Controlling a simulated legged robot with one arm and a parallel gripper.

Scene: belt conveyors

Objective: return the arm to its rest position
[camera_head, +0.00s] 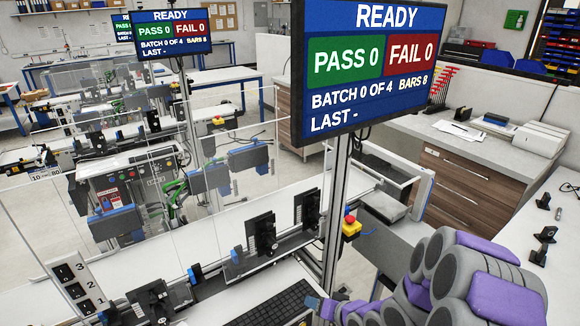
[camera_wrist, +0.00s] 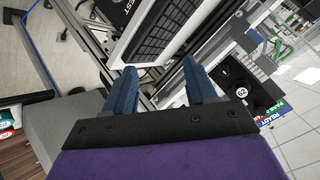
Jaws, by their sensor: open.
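My gripper (camera_wrist: 162,82) shows in the wrist view with its two blue fingers spread apart and nothing visible between them. In the head view my gripper (camera_head: 318,304) is at the bottom centre, beside the right end of a black keyboard-like panel (camera_head: 276,306). My purple and grey arm fills the lower right of that view and hides part of the gripper. The same panel lies beyond the fingertips in the wrist view (camera_wrist: 168,30).
A READY display (camera_head: 365,62) stands on a post (camera_head: 337,205) close behind my gripper. A yellow box with a red button (camera_head: 351,227) is beside the post. Belt conveyors with clear guards lie to the left. A drawer counter (camera_head: 460,190) stands at right.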

